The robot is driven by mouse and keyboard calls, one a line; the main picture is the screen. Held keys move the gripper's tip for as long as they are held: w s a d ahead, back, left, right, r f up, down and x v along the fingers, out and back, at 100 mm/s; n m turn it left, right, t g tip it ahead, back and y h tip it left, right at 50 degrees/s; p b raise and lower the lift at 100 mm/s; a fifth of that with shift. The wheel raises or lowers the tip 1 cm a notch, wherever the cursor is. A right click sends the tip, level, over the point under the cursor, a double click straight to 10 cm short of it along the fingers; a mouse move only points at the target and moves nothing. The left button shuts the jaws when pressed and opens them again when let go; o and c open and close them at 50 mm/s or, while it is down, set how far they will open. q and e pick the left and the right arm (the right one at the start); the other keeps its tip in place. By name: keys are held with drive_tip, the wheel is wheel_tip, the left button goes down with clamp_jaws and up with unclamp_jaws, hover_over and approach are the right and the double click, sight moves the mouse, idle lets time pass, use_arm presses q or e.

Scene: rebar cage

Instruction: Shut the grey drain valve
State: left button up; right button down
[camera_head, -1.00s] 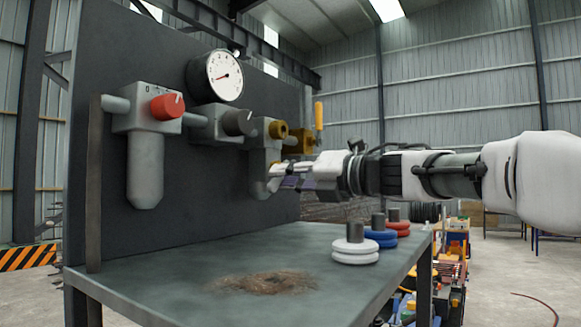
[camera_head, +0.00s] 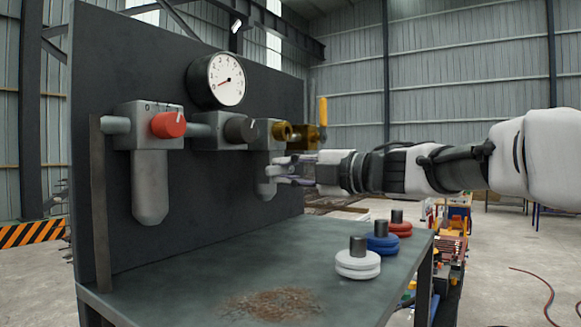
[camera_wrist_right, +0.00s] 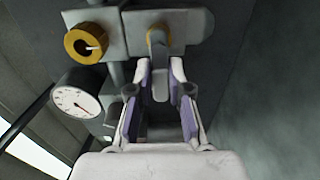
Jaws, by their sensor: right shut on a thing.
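In the head view my right gripper (camera_head: 285,171) reaches in from the right at the grey bowl (camera_head: 263,185) below the brass knob (camera_head: 282,131). The fingers hide the lever there. My left gripper is out of view.
A red knob (camera_head: 168,125), a grey knob (camera_head: 240,129) and a dial gauge (camera_head: 226,79) are on the dark panel. A yellow lever (camera_head: 322,113) stands upright at right. White (camera_head: 358,265), blue (camera_head: 382,243) and red (camera_head: 399,229) ringed pieces stand below my arm.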

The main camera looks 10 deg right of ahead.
drive_tip(key=shift+r, duration=0.1)
idle(0.4)
drive_tip(key=c, duration=1.2)
unclamp_jaws()
drive_tip(key=shift+o, duration=0.6)
drive_tip(key=shift+w+a, duration=0.25)
drive_tip(key=shift+a, duration=0.15)
drive_tip(key=shift+s+d, duration=0.15)
drive_tip(key=shift+d, duration=0.05)
